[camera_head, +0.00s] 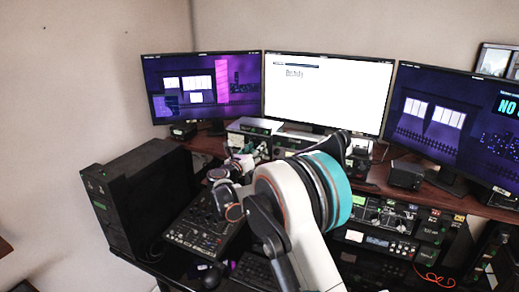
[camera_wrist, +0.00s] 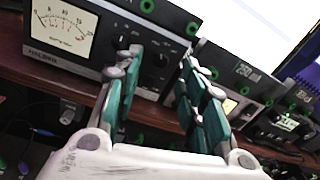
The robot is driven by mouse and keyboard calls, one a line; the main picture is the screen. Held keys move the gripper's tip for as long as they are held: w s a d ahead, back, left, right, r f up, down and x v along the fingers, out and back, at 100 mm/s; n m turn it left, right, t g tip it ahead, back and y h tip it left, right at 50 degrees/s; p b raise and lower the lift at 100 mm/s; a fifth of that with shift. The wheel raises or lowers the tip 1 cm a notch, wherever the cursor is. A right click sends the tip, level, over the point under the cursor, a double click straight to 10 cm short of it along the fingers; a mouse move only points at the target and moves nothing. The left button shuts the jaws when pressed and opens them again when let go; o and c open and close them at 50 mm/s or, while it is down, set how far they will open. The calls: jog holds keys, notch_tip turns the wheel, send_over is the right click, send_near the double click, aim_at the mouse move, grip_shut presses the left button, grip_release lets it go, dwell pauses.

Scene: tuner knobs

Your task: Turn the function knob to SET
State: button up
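The tuner box (camera_wrist: 85,62) with a lit analog meter (camera_wrist: 62,30) fills the upper left of the wrist view. Dark knobs sit on its face right of the meter: one (camera_wrist: 121,42) beside the tip of my left finger, another (camera_wrist: 160,60) seen through the gap between my fingers. Their labels, including SET, are too small to read, so I cannot tell which is the function knob or where it points. My gripper (camera_wrist: 159,62) is open, its teal-padded fingers apart in front of the panel. In the head view my arm hides much of that area.
Three monitors (camera_head: 322,92) stand along the back of the wooden shelf (camera_head: 440,203). More radio boxes (camera_head: 385,220) sit below at the right. A mixer (camera_head: 205,222) and a black tower (camera_head: 140,200) are at the left. Other boxes (camera_wrist: 232,75) stand close right of the tuner.

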jog(key=x, duration=0.3)
jog(key=shift+w, duration=0.15)
grip_shut()
jog(key=shift+m+b, duration=0.8)
jog(key=shift+m, duration=1.6)
grip_release()
jog(key=v, duration=1.2)
jog(key=shift+r, duration=0.15)
